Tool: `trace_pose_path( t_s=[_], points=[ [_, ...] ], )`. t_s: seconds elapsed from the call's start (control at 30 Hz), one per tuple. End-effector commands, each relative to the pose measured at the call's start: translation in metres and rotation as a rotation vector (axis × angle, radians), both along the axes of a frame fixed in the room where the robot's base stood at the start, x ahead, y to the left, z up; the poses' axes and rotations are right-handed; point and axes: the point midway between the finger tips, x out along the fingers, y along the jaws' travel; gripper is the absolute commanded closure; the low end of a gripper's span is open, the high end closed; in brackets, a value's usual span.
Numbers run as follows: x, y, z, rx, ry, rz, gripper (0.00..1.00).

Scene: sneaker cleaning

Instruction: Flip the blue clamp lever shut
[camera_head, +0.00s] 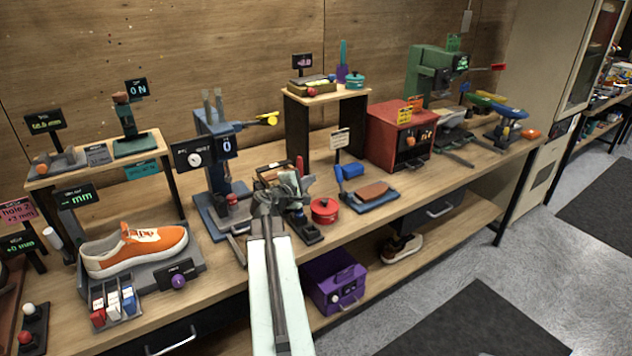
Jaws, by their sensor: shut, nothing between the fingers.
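A low blue-grey fixture (384,201) sits on the bench right of centre, with a brown block lying on it. Another blue clamp-like device (508,114) stands farther right on the bench.
A blue press (214,165) stands to the left, and a red box (398,137) behind right. An orange sneaker (135,250) rests on a grey stand at left.

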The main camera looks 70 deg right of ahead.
Motion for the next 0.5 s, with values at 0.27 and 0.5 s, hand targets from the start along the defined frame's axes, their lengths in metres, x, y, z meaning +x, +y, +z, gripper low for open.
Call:
trace_pose_path(
  t_s=[0.27,0.5],
  points=[
    [0.009,0.004,-0.005,0.001,-0.001,0.013,1.0],
    [0.014,-0.004,-0.008,0.001,-0.001,0.018,1.0]
  ],
)
